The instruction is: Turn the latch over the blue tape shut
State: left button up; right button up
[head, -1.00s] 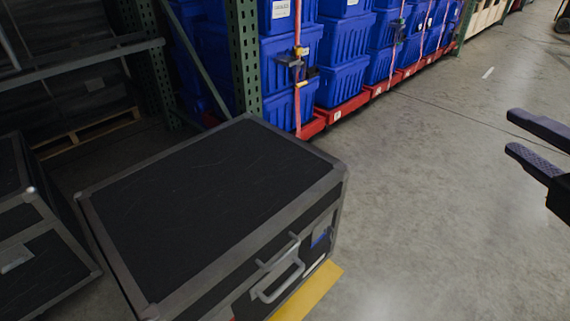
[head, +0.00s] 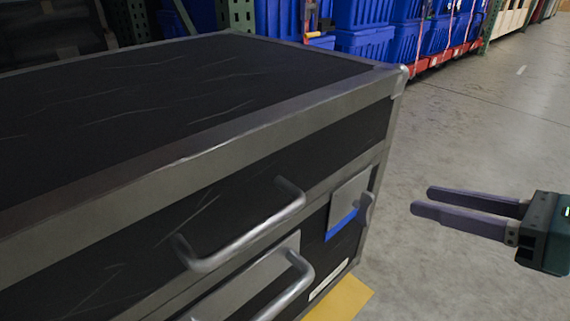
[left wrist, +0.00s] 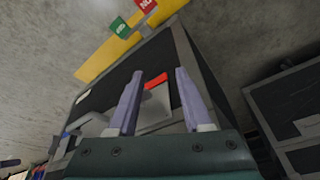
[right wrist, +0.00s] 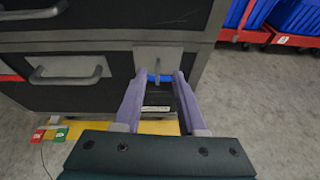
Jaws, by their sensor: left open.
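A black case (head: 150,130) with grey metal edges fills the left of the head view. Near its front right corner is a grey latch (head: 350,195) with a small lever, over blue tape (head: 342,224). My right gripper (head: 420,200) is open and empty, to the right of the latch. In the right wrist view the latch (right wrist: 158,55) and blue tape (right wrist: 166,78) show just beyond the fingertips, the lever roughly upright. My left gripper (left wrist: 156,75) is open; between its fingers, another latch plate (left wrist: 155,108) shows with red tape (left wrist: 156,80).
Grey handles (head: 245,235) stick out from the case front. A yellow strip (head: 340,298) lies below, with red (right wrist: 38,135) and green (right wrist: 61,134) tags. Blue totes (head: 365,42) on red bases stand behind. The floor at the right is clear.

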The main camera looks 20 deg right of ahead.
aim_at(373, 208)
jog(key=shift+n+g+y, duration=0.3)
jog(key=shift+n, duration=0.2)
jog(key=w+a+f+b, duration=0.1)
jog(key=w+f, duration=0.1)
jog(key=w, duration=0.1)
jog(key=w+a+f+b, duration=0.1)
jog(key=w+f, duration=0.1)
jog(key=w+a+f+b, duration=0.1)
jog(key=w+f, duration=0.2)
jog(key=shift+w+a+b, duration=0.3)
jog(key=shift+b, duration=0.05)
pick_arm(q)
notch_tip(373, 208, down, 5)
jog(key=shift+w+f, duration=0.1)
jog(key=shift+w, duration=0.05)
jog(key=shift+d, duration=0.1)
pick_arm(e)
grip_shut()
